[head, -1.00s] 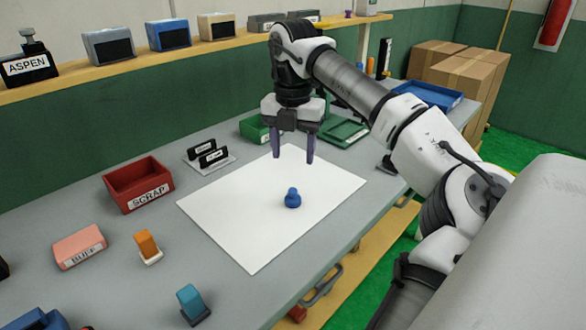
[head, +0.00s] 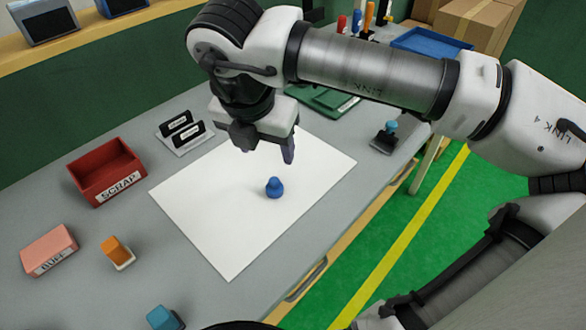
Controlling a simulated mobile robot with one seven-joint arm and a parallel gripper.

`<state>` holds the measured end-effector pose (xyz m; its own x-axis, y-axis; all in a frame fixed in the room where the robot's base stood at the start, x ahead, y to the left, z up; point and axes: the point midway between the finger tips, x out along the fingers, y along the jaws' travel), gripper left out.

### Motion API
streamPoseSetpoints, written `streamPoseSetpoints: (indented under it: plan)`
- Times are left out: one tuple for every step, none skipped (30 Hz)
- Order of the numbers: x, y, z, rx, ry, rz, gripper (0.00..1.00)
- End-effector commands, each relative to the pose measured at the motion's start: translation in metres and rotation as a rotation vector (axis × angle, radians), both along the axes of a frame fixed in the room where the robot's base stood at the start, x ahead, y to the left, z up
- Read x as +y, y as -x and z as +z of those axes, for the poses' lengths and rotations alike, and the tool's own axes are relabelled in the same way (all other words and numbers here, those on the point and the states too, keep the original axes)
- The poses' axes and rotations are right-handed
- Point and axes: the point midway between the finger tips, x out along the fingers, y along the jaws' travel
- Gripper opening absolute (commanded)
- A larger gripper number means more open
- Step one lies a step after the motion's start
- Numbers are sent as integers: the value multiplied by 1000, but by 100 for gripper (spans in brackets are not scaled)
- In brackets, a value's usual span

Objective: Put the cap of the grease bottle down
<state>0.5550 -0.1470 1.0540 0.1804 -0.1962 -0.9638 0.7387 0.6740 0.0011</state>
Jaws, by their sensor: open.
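A small dark blue cap with a rounded knob top (head: 275,188) stands on the white sheet (head: 225,225) in the head view. My gripper (head: 267,152) is open and empty, pointing down above the sheet. It is behind and above the cap in the picture and looks apart from it. The near finger shows clearly; the other is partly hidden by the gripper body. I cannot make out which thing is the grease bottle.
A red SCRAP bin (head: 106,171), a pink block (head: 48,249), an orange piece (head: 117,251) and a teal piece (head: 163,318) lie left of the sheet. A blue-knobbed stand (head: 387,138) is at right.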

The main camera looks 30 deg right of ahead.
Motion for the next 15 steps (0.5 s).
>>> streamPoseSetpoints:
  plan:
    - [0, 0, -7, 0, 0, 1, 60]
    - [0, 0, -12, 0, 0, 1, 60]
    - [-1, -1, -19, 1, -1, 1, 60]
    - [-2, -3, -25, 1, -1, 1, 60]
    - [-4, -4, -31, 2, -1, 2, 60]
    - [-5, -5, -40, 2, 0, 2, 60]
    - [-6, -7, -46, 2, -2, 2, 60]
    - [-8, -8, -52, 2, -1, 2, 60]
    - [-9, -9, -59, 2, -1, 2, 60]
    - [-10, -10, -64, 2, -1, 2, 60]
    - [-11, -11, -68, 1, 0, 2, 60]
    - [-12, -13, -73, 1, 0, 2, 60]
    - [-13, -13, -76, 2, -1, 2, 60]
    - [-14, -14, -78, 1, -2, 2, 60]
    - [-15, -14, -80, 1, 0, 2, 60]
